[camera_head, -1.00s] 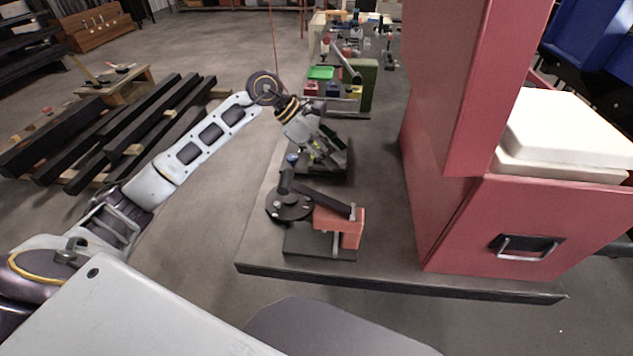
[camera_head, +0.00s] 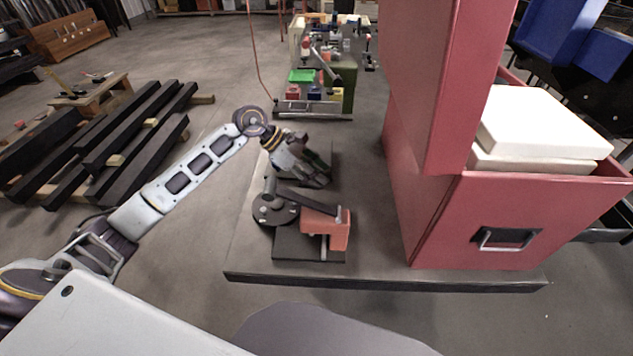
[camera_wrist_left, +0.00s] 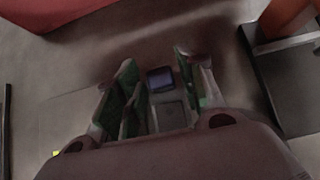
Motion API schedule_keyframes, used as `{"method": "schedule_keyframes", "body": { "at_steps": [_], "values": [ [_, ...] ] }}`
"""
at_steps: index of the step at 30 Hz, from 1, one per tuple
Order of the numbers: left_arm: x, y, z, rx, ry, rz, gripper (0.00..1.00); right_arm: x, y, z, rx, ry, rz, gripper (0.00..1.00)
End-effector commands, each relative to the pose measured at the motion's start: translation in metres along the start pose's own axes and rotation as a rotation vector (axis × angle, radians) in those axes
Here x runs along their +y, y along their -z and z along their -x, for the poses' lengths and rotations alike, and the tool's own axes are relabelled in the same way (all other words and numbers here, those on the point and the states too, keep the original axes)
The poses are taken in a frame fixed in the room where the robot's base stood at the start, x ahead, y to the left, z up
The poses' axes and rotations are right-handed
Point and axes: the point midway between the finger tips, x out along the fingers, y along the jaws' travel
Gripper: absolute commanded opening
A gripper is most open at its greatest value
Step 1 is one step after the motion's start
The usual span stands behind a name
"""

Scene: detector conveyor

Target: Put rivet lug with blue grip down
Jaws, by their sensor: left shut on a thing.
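My left gripper (camera_head: 318,176) is low over the grey table (camera_head: 360,225), just beyond the clamp-like fixture. In the left wrist view, its green-padded fingers (camera_wrist_left: 158,92) are shut on the rivet lug, a small part with a blue grip (camera_wrist_left: 160,79) and a dark grey body (camera_wrist_left: 171,114). In the head view the gripper hides the lug. The grey table surface lies below the fingers in the wrist view; I cannot tell whether the lug touches it. My right gripper is out of view.
The fixture has an orange block (camera_head: 327,232), a dark lever and a round dark base. A dark tray (camera_head: 320,150) sits behind the gripper. A large red cabinet (camera_head: 480,225) stands at the right. Bare table lies between fixture and cabinet.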

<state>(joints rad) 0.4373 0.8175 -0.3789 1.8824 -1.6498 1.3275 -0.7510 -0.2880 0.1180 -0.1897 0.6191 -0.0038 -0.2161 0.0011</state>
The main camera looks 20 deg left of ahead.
Motion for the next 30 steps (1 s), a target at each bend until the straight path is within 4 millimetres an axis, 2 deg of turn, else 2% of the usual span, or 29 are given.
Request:
{"method": "schedule_keyframes", "body": {
  "at_steps": [10, 17, 22, 30],
  "values": [
    [0.0, 0.002, -0.002, -0.001, 0.0, 0.0, 0.11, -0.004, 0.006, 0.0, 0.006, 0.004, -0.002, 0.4],
    [0.0, 0.017, -0.017, -0.001, 0.002, 0.003, 0.11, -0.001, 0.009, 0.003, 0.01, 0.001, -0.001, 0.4],
    [0.0, 0.025, -0.025, 0.0, -0.001, 0.001, 0.11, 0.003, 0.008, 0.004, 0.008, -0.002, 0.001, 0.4],
    [0.0, 0.026, -0.026, 0.0, -0.001, -0.001, 0.11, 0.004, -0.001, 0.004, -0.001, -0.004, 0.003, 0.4]
  ]
}}
